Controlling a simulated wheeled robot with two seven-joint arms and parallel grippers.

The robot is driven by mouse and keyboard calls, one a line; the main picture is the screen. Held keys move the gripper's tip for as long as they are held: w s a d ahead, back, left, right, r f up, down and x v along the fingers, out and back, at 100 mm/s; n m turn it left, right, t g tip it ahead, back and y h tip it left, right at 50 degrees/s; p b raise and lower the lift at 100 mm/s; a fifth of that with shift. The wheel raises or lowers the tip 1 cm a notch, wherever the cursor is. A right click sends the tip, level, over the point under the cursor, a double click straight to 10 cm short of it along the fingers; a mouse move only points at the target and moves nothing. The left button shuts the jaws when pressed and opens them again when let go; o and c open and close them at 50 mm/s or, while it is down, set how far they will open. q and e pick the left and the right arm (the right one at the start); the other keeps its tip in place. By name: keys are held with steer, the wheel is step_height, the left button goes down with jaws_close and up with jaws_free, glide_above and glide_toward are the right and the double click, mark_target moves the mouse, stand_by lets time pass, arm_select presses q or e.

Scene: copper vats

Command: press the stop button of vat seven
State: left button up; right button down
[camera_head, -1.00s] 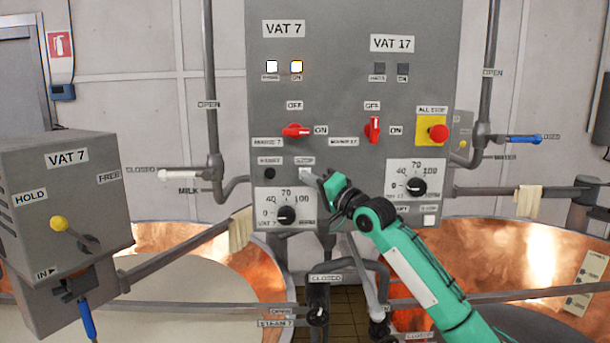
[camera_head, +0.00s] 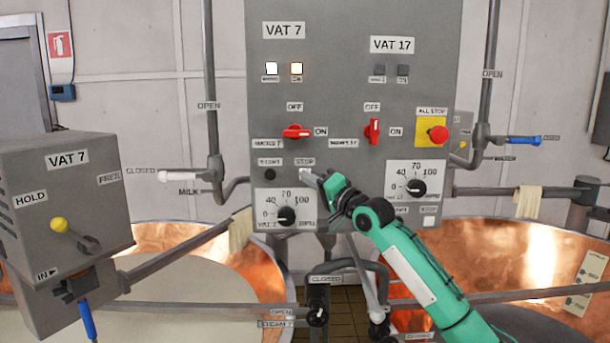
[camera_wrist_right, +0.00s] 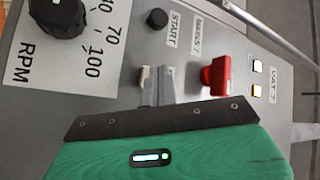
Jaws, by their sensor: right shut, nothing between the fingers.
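The grey control panel carries a VAT 7 column on its left. Its pale stop button (camera_head: 304,173) sits under the STOP label, right of the black start button (camera_head: 269,174). My right gripper (camera_head: 314,179) is shut and empty, its tips at the stop button's right edge. In the right wrist view the closed fingertips (camera_wrist_right: 158,82) cover most of the stop button (camera_wrist_right: 143,74); only a pale edge shows. I cannot tell whether they touch it or whether it is pressed in. Both VAT 7 lamps (camera_head: 284,68) are lit. My left gripper is not in view.
The red VAT 7 switch (camera_head: 296,131) is just above the stop button, with the RPM dial (camera_head: 286,214) below. The red all-stop button (camera_head: 439,134) and VAT 17 switch (camera_head: 373,131) are to the right. Copper vats (camera_head: 262,262) and pipes lie below.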

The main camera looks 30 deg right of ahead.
steer(key=shift+w+d, duration=0.25)
steer(key=shift+w, duration=0.2)
stand_by(0.8)
steer(key=shift+s, duration=0.1)
steer(key=shift+s+a, duration=0.45)
steer(key=shift+s, duration=0.25)
steer(key=s+a, duration=0.1)
steer(key=s, duration=0.2)
steer(key=s+a+p, duration=0.1)
steer(key=shift+s+a, duration=0.15)
steer(key=shift+a, duration=0.2)
stand_by(0.9)
